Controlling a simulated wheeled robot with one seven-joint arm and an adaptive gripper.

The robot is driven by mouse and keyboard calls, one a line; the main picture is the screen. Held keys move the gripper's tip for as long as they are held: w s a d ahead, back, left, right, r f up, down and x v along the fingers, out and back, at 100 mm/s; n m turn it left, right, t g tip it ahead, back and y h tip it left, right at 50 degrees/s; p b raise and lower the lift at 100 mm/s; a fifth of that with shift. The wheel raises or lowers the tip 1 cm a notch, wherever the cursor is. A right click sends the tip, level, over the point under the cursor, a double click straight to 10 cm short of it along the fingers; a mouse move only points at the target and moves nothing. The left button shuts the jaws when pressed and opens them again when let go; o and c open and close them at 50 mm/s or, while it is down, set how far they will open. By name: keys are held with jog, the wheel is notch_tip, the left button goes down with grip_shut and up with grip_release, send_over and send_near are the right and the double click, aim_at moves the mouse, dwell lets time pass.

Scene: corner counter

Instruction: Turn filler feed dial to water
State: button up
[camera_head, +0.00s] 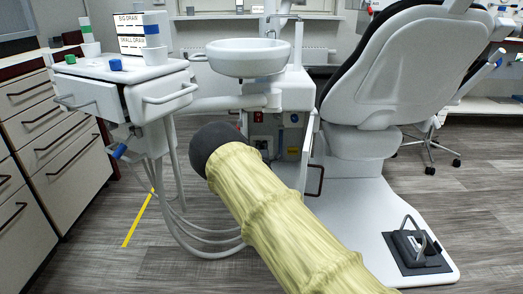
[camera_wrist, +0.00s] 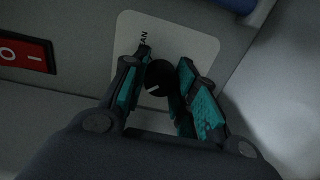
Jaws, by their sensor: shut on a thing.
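The dial (camera_wrist: 157,82) is a small black round knob with a white pointer line, on a pale label plate (camera_wrist: 198,40) in the wrist view. The pointer aims toward the lower left of that view. Only the letters "AN" are readable on the plate; other lettering is hidden. My gripper (camera_wrist: 166,66) has its teal-padded fingers on either side of the dial and is shut on it. In the head view, my yellow-sleeved arm blocks sight of the gripper and the dial, in front of the dental unit's lower panel (camera_head: 283,133).
A red rocker switch (camera_wrist: 27,52) marked O and I sits left of the plate. The white basin (camera_head: 247,60) overhangs the panel. An instrument tray unit (camera_head: 125,85) with hanging hoses stands left, and the dental chair (camera_head: 395,65) stands right.

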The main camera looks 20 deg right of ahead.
dwell(0.5)
jog(key=o, duration=1.1)
jog(key=shift+c, duration=0.2)
jog(key=v, duration=1.2)
jog(key=shift+f, duration=0.1)
